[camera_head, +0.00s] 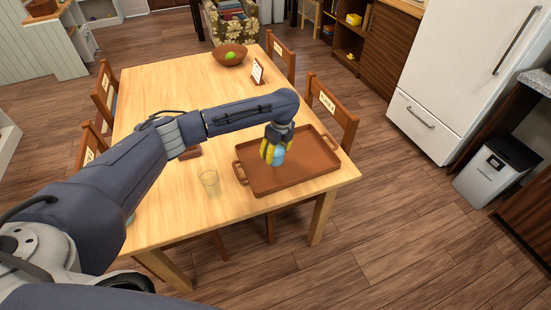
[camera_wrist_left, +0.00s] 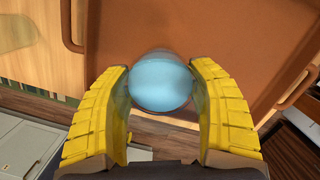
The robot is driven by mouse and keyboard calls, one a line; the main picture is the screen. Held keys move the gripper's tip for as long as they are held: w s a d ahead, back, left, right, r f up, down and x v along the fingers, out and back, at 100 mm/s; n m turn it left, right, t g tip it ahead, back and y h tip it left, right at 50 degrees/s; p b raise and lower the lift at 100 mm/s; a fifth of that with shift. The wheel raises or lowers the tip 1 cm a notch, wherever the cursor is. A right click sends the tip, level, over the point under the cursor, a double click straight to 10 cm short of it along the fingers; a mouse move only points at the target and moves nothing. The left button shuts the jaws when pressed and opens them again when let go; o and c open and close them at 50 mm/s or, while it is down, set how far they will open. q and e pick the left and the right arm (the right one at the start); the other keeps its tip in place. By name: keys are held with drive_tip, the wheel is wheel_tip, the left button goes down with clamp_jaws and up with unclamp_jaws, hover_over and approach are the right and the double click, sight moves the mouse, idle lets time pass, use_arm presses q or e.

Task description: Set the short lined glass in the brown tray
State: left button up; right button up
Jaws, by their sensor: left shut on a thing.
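The brown tray (camera_head: 312,158) lies on the near right part of the wooden table. My left gripper (camera_head: 275,153), with yellow fingers, is over the tray and shut on a short light-blue glass (camera_head: 279,155). In the left wrist view the glass (camera_wrist_left: 160,82) sits between both fingers, with a clear edge around its blue; I cannot make out lines on it. The tray (camera_wrist_left: 215,35) lies beyond it in that view. Whether the glass touches the tray floor is not clear. My right gripper is not in view.
A clear glass (camera_head: 209,182) stands on the table left of the tray. A brown bowl (camera_head: 229,56) with a green thing inside and a small card stand (camera_head: 258,72) are farther back. Chairs surround the table. The tray looks otherwise empty.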

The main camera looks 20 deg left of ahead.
sight(276, 159)
use_arm(q)
drive_tip(key=shift+f, duration=1.8)
drive_tip(key=shift+f, duration=0.15)
drive_tip(key=o, duration=1.6)
drive_tip(key=shift+o, duration=0.2)
wheel_tip(276, 159, up, 12)
drive_tip(key=d, duration=0.1)
drive_tip(key=shift+s+d, duration=0.35)
drive_tip(key=shift+s, duration=0.05)
